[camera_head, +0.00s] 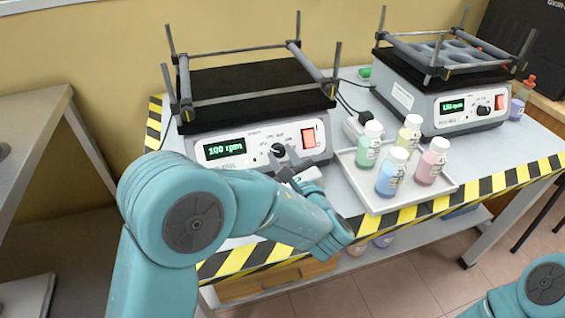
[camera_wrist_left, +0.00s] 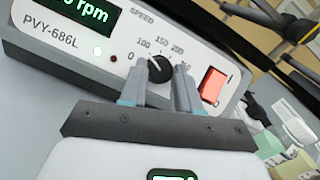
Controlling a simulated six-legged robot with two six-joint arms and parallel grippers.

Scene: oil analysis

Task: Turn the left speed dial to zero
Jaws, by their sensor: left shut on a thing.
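The left shaker (camera_head: 260,140) stands on the table, and its green display (camera_head: 225,148) reads 100 rpm. Its black speed dial (camera_head: 280,149) sits between the display and the red switch. In the left wrist view the dial (camera_wrist_left: 159,68) has a scale with 0, 100, 150 and 200 around it, and its white mark points up near 100. My left gripper (camera_wrist_left: 160,82) is shut on the dial, one finger on each side. In the head view my left gripper (camera_head: 287,160) reaches the panel from below. My right gripper is out of view; only part of the right arm shows at lower right.
The red switch (camera_head: 308,138) is just right of the dial. A white tray (camera_head: 385,203) with several capped bottles stands right of the shaker. A second shaker (camera_head: 455,110) stands at the back right. Yellow-black tape (camera_head: 235,262) marks the table edge.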

